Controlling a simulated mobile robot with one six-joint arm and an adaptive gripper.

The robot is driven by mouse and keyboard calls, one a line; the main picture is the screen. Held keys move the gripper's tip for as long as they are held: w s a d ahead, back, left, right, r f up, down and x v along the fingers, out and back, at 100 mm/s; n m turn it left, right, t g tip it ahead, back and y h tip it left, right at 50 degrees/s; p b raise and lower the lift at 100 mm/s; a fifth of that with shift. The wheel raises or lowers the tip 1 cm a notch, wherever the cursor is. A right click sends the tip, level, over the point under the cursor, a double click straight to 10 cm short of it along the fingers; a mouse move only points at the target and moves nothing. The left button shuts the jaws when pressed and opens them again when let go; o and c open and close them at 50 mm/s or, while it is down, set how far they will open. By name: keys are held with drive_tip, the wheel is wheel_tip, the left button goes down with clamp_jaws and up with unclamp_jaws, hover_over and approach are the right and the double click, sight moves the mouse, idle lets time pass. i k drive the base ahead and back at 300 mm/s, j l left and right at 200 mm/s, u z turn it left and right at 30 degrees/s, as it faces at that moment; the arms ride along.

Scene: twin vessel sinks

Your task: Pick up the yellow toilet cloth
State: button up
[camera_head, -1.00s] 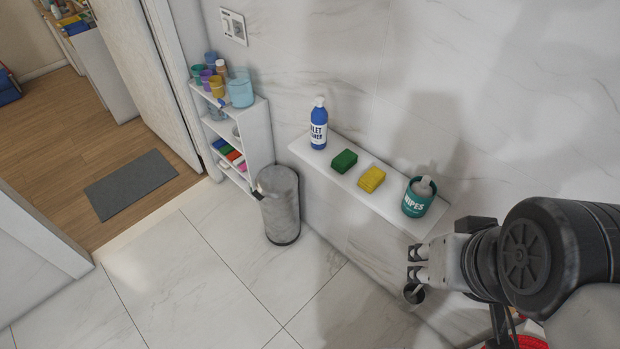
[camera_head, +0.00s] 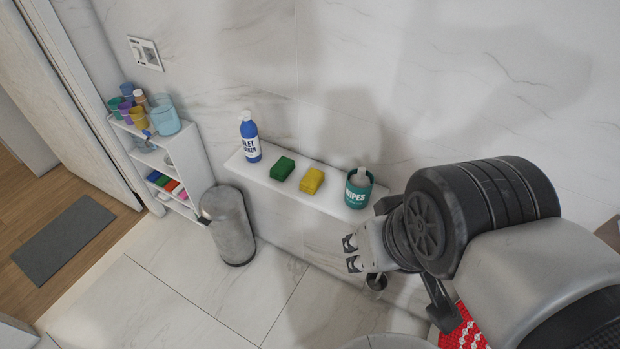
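The yellow cloth (camera_head: 312,181) lies folded on a narrow white ledge (camera_head: 240,166) along the wall. A green folded cloth (camera_head: 282,168) lies to its left and a teal wipes tub (camera_head: 358,189) stands to its right. My gripper (camera_head: 352,254) is below and to the right of the yellow cloth in the picture, in front of the ledge and apart from the cloth. Its two fingers are spread with a gap between them, and nothing shows in it.
A blue toilet cleaner bottle (camera_head: 249,138) stands at the ledge's left end. A grey bin (camera_head: 229,226) stands on the floor before the ledge. A white shelf (camera_head: 190,150) with cups is at left. A red patterned item (camera_head: 462,328) shows beneath my arm.

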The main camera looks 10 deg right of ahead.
sight(313, 180)
drive_tip(key=z, duration=5.15)
drive_tip(key=u, duration=5.15)
drive_tip(key=i+u, duration=0.4)
drive_tip(key=i+l+u, duration=0.15)
drive_tip(key=i+u, duration=0.25)
